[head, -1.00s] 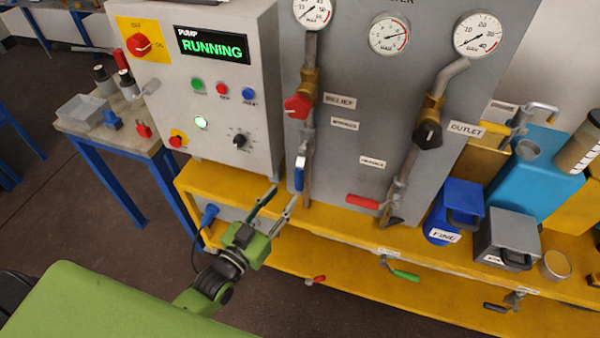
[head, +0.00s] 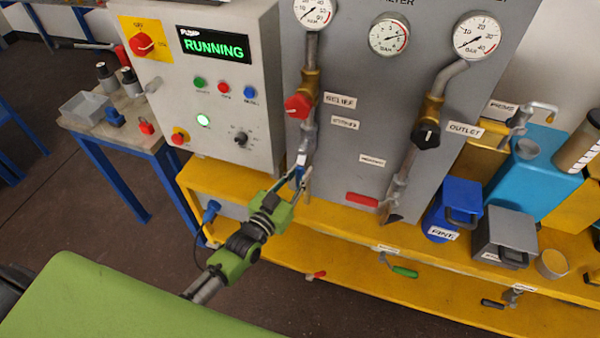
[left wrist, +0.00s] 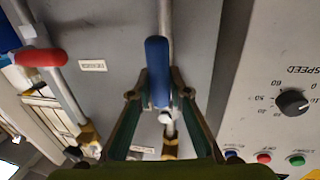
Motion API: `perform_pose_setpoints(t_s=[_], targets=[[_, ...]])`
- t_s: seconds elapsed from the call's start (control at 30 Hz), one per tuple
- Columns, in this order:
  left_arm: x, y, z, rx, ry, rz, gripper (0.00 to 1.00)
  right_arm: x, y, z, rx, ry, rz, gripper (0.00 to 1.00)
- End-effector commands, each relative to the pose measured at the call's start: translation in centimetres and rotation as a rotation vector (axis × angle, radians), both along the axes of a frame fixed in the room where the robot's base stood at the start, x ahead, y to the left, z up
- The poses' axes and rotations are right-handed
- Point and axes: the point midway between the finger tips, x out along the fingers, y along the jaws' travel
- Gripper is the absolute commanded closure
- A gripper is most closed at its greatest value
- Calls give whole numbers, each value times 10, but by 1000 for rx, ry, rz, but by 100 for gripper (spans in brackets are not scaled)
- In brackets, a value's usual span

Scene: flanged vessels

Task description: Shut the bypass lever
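A blue-handled lever (head: 299,172) hangs on the left pipe of the grey panel, below the red relief knob. It also shows in the left wrist view (left wrist: 157,72), lying along the pipe. A red-handled lever (head: 362,200) sits on the right pipe, pointing left; it shows in the left wrist view (left wrist: 40,57) too. I cannot read which label says bypass. My left gripper (head: 294,178) is at the blue lever, its fingers apart on either side of the handle (left wrist: 160,92). I see no clear grip on it. My right gripper is out of view.
The pump control box (head: 222,100) reads RUNNING, close left of the left gripper. A yellow bench (head: 330,220) runs below the panel. Blue (head: 455,205) and grey (head: 505,238) containers stand at right. A lower lever with a green handle (head: 404,271) hangs at the bench front.

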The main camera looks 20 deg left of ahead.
Motion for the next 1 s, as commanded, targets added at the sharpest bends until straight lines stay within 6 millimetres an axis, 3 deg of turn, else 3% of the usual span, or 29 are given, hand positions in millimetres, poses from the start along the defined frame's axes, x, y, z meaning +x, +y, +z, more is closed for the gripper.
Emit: perform_pose_setpoints(t_s=[0.53,1.0], targets=[[-1,-6,-1,-78,3,-1,100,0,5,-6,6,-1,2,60],[-1,-33,6,-474,15,-1,100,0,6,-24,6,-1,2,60]])
